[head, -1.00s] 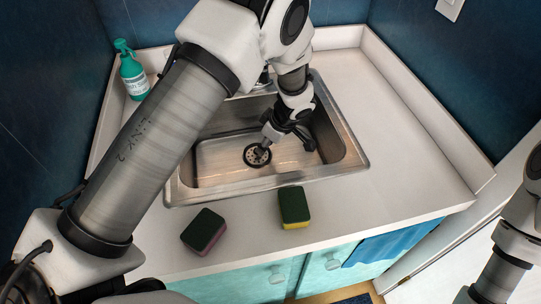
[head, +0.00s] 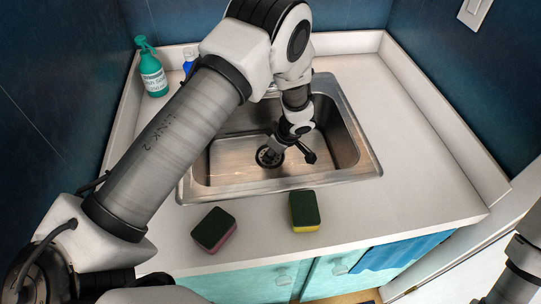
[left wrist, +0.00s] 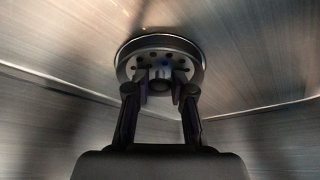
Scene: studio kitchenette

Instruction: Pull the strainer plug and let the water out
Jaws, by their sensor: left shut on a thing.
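The strainer plug (head: 264,158) is a dark round disc at the drain in the floor of the steel sink (head: 230,180). In the left wrist view the strainer (left wrist: 152,56) shows a black ring around a perforated metal face with a central knob. My left gripper (head: 274,149) reaches down into the sink, and its two fingers (left wrist: 160,86) are shut on the strainer's knob. I cannot tell whether the strainer sits in the drain or is slightly raised. No water surface is clearly visible. My right gripper is out of the frames; only part of that arm shows at the right edge.
Two sponges, one green and pink (head: 213,231) and one green and yellow (head: 305,211), lie on the counter (head: 400,205) in front of the sink. A teal bottle (head: 152,72) stands at the back left, beside a partly hidden blue one (head: 188,66). The right counter is clear.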

